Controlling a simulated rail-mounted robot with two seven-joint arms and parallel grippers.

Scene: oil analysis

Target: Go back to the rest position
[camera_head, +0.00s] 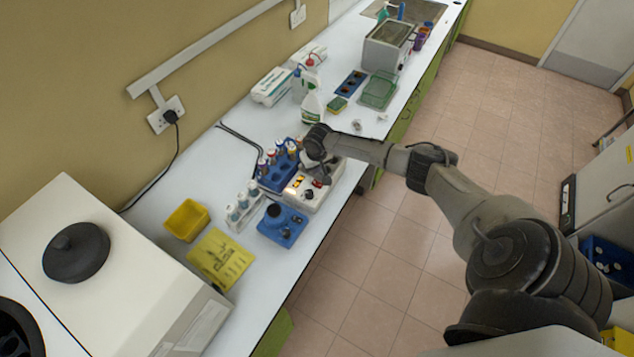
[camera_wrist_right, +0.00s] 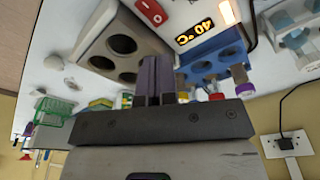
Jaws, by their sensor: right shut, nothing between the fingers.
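My right gripper (camera_head: 316,172) hangs over the heating block (camera_head: 326,190), a white device with a lit display and a red switch. In the right wrist view the fingers of this gripper (camera_wrist_right: 157,78) are together with nothing between them. The grey holed block of the heater (camera_wrist_right: 124,52) is beside them there, its visible holes empty, and the display reads 40 °C. My right arm reaches in from the right side of the head view and covers part of the heater. My left gripper is not in view.
A blue rack with capped tubes (camera_head: 275,180) stands close left of the heater. A blue device (camera_head: 283,228), a yellow tray (camera_head: 187,220) and a yellow sheet (camera_head: 221,259) are nearer. Spray bottles (camera_head: 312,107) stand behind. Open floor (camera_head: 395,255) lies right of the bench.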

